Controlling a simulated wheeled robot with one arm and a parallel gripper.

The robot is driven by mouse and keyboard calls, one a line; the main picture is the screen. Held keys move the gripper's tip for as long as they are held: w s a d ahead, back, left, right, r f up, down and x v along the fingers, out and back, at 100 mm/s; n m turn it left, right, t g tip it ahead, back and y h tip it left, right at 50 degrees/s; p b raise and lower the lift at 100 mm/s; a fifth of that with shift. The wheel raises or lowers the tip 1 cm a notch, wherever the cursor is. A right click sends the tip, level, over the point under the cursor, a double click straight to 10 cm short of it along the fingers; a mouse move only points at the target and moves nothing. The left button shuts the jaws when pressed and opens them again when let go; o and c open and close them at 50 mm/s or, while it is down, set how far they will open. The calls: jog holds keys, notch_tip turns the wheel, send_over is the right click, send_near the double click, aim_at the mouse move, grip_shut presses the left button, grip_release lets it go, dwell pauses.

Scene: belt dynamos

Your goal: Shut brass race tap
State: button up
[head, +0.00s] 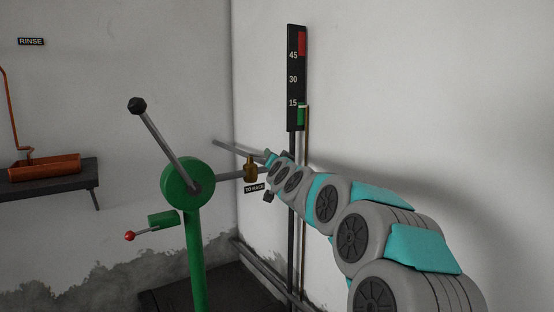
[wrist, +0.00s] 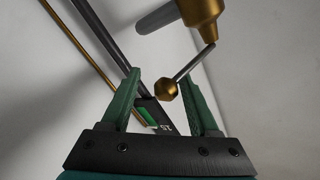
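The brass race tap (head: 250,170) sits on a grey pipe in the head view, above a "TO RACE" label (head: 255,188). In the wrist view the brass tap body (wrist: 201,12) is at the top, with a thin steel lever (wrist: 196,63) slanting down to a round brass knob (wrist: 166,89). My gripper (wrist: 164,85) has its two green fingers spread, one on each side of the knob. Gaps show between the knob and both fingers. In the head view my gripper (head: 270,156) is small, just right of the tap, and its fingers are hard to make out.
A green post (head: 195,255) carries a long lever with a black knob (head: 137,105) and a smaller red-knobbed lever (head: 130,236). A black gauge (head: 296,70) and vertical pipes stand on the wall behind my arm. A shelf (head: 60,187) with an orange trough is at left.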

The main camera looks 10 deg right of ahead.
jog(key=shift+s+r, duration=0.1)
jog(key=shift+s, duration=0.85)
jog(key=shift+s+a+b, duration=0.15)
jog(key=shift+s+b, duration=0.05)
jog(key=shift+s, duration=1.3)
jog(key=shift+s+a+b, duration=0.1)
jog(key=shift+s+b, duration=0.05)
jog(key=shift+s, duration=1.3)
jog(key=shift+c, duration=0.3)
